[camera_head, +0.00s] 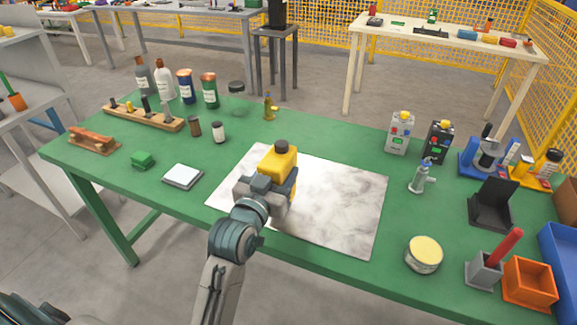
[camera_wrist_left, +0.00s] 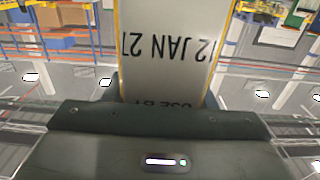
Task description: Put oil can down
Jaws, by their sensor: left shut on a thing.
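The oil can, a yellow can (camera_head: 280,158) with a dark cap, is over the pale marbled mat (camera_head: 345,215) on the green table. My left gripper (camera_head: 266,186) is shut on it and hides its near side and lower part. I cannot tell whether its base touches the mat. In the left wrist view the can's white label (camera_wrist_left: 168,55) fills the space past the gripper (camera_wrist_left: 165,105), with an upside-down printed date. My right gripper is not in view.
A white square pad (camera_head: 183,176) and green block (camera_head: 142,159) lie left of the mat. A round yellow-topped tin (camera_head: 424,252) and a metal dispenser (camera_head: 421,178) stand to its right. Several bottles stand at the back left. The mat's right half is bare.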

